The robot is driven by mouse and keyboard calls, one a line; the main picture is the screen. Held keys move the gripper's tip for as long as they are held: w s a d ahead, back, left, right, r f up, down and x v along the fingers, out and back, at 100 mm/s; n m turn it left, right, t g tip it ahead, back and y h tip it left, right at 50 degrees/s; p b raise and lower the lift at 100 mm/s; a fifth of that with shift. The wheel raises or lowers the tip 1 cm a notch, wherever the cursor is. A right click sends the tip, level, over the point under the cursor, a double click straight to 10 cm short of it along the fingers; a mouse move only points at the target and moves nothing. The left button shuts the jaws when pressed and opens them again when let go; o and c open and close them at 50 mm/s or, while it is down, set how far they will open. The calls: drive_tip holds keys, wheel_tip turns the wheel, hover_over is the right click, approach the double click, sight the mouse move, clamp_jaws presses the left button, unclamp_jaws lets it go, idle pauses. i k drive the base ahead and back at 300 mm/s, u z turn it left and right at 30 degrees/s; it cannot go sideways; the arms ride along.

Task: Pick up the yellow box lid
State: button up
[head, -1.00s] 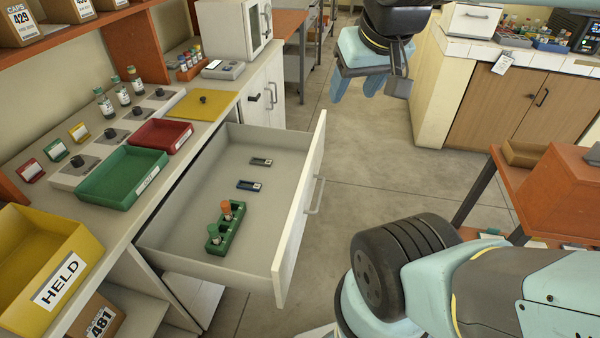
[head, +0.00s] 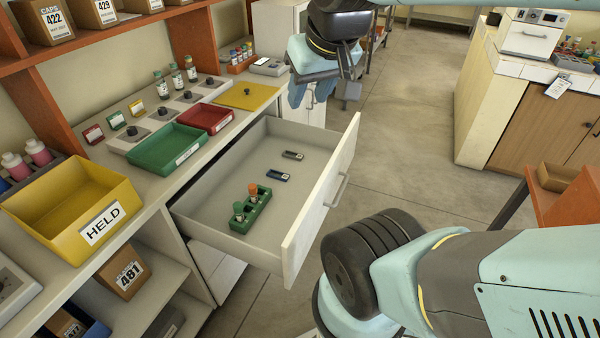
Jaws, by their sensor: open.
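The yellow box lid (head: 265,97) is a flat yellow panel with a small black knob (head: 247,92). It lies on the counter beyond the red tray, in the head view. The open yellow box (head: 60,235) marked HELD stands at the near left of the counter. My gripper (head: 309,95) hangs with its blue fingers pointing down, to the right of the lid in the picture. It is open and apart from the lid, with nothing seen between the fingers.
An open drawer (head: 345,190) juts out below the counter, holding a green rack (head: 250,212) with vials. A green tray (head: 150,160) and red tray (head: 190,125) stand nearer than the lid. Bottles (head: 177,78) line the back. Floor (head: 420,130) right of the drawer is clear.

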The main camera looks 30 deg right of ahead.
sight(246, 96)
drive_tip(key=u, duration=1.15)
drive_tip(key=k, duration=0.85)
drive_tip(key=z, duration=1.3)
drive_tip(key=i, duration=1.1)
drive_tip(key=u, duration=0.05)
